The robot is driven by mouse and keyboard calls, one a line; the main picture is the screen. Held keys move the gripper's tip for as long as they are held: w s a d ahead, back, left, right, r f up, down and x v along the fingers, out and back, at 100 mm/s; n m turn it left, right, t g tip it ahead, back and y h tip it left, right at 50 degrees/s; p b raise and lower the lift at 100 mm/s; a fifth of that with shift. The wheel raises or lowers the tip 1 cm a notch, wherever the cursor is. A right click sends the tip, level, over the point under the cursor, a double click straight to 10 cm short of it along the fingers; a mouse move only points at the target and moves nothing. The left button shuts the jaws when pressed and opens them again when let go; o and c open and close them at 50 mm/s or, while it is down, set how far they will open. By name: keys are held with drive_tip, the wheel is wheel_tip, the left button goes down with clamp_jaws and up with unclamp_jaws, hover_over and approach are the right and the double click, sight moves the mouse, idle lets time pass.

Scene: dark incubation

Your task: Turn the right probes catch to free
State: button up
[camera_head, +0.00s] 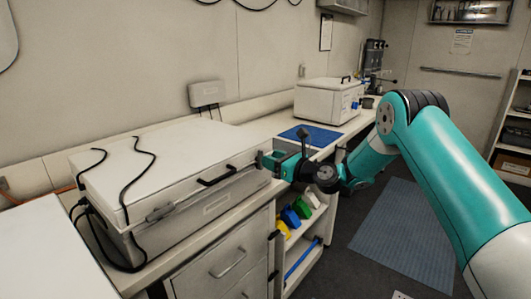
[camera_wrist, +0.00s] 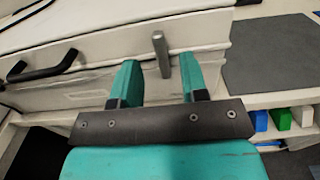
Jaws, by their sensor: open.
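The white incubation box (camera_head: 185,222) stands on the bench at left with its lid (camera_head: 170,165) down. The right catch (camera_wrist: 161,55) is a small grey metal bar on the box's front near its right corner, standing nearly upright in the wrist view. My gripper (camera_head: 263,159) is at that corner in the head view, and its fingers hide the catch there. In the wrist view my gripper (camera_wrist: 158,62) is open, one teal finger on each side of the catch, with gaps visible. I cannot tell whether the fingertips reach past the bar.
A black handle (camera_wrist: 42,66) sits on the box front left of the catch. Black cables (camera_head: 140,180) cross the lid. A blue mat (camera_head: 312,136) and a white lidded box (camera_head: 328,101) lie further right.

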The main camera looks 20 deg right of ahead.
sight(259, 159)
drive_tip(key=shift+x, duration=1.65)
clamp_jaws()
